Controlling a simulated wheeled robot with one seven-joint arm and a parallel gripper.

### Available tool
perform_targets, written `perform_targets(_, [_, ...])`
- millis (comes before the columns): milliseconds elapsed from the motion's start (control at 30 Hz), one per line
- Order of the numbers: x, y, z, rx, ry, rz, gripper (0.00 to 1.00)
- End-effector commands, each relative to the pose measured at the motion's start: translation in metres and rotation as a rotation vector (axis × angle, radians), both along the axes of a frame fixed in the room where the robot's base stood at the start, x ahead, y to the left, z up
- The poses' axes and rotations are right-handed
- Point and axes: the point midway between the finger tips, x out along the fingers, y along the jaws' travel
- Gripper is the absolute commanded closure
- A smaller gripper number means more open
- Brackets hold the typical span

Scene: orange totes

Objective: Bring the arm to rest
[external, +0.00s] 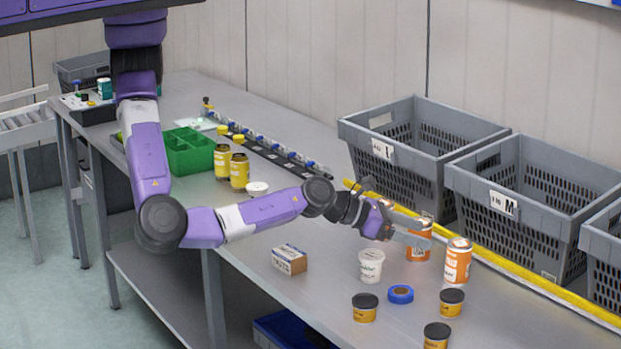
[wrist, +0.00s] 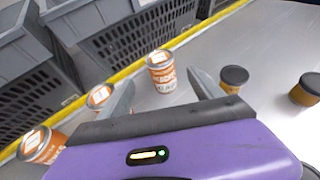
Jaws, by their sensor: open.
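My arm reaches from the left over the bench in the external view, bent at the elbow. My gripper (external: 418,231) is low over the bench, close to two orange-and-white cans. The nearer can (external: 457,264) stands just right of the fingers, and the other can (external: 418,248) is partly hidden behind them. In the wrist view my gripper (wrist: 163,88) has its two fingers spread with nothing held between them. An upright orange can (wrist: 161,74) shows beyond the gap, and two more orange cans (wrist: 100,96) (wrist: 42,146) are on the left, partly covered.
Grey crates (external: 465,145) (external: 590,212) line the back behind a yellow strip (external: 540,283). A white tub (external: 371,266), blue tape roll (external: 400,294), small box (external: 289,260) and dark-lidded tubs (external: 364,308) stand near my gripper. Yellow-capped bottles (external: 239,170) and a green bin (external: 187,153) stand left.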

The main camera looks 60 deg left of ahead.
Motion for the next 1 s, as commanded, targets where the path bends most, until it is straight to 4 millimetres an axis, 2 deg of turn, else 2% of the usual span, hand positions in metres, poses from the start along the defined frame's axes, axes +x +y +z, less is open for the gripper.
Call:
perform_targets(367, [0.000, 0.000, 0.000, 0.005, -0.003, -0.002, 0.25])
perform_targets(567, [0.007, 0.006, 0.008, 0.166, -0.132, -0.046, 0.25])
perform_targets(667, [0.021, 0.037, 0.020, 0.350, -0.269, -0.035, 0.25])
perform_targets(700, [0.027, 0.057, 0.022, 0.435, -0.316, -0.016, 0.25])
perform_targets(767, [0.030, 0.084, 0.025, 0.565, -0.371, 0.009, 0.25])
perform_targets(867, [0.021, 0.126, 0.023, 0.795, -0.433, 0.034, 0.25])
perform_targets(1000, [-0.014, 0.184, 0.014, 1.146, -0.464, 0.028, 0.25])
